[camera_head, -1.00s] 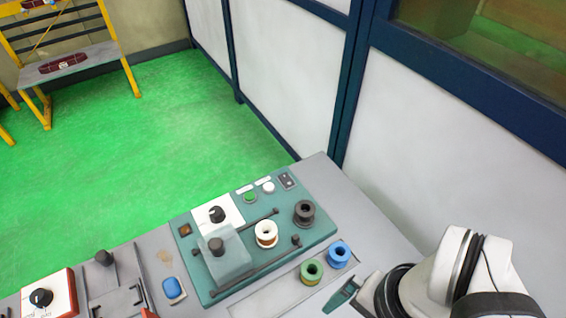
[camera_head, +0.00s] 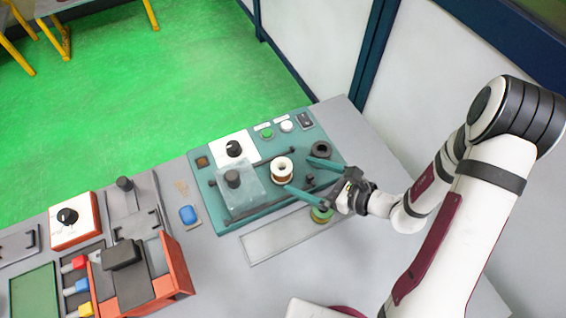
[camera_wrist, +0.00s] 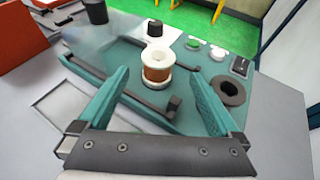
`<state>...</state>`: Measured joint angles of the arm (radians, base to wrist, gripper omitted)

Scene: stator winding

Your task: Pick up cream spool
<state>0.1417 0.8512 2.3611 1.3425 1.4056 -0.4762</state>
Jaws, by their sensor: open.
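The cream spool (camera_head: 282,169), with copper-brown winding, stands upright on the teal panel (camera_head: 228,216). In the wrist view the cream spool (camera_wrist: 157,66) stands ahead, between the lines of my two teal fingers and beyond their tips. My gripper (camera_head: 306,178) is open and empty, coming from the right, with its fingertips close to the spool's right side in the head view. In the wrist view my gripper (camera_wrist: 160,88) shows both fingers spread wide. I cannot tell the exact gap to the spool.
A clear block with a black knob (camera_head: 233,178) stands left of the cream spool. A dark rod ends in a knob (camera_wrist: 174,104) before it.

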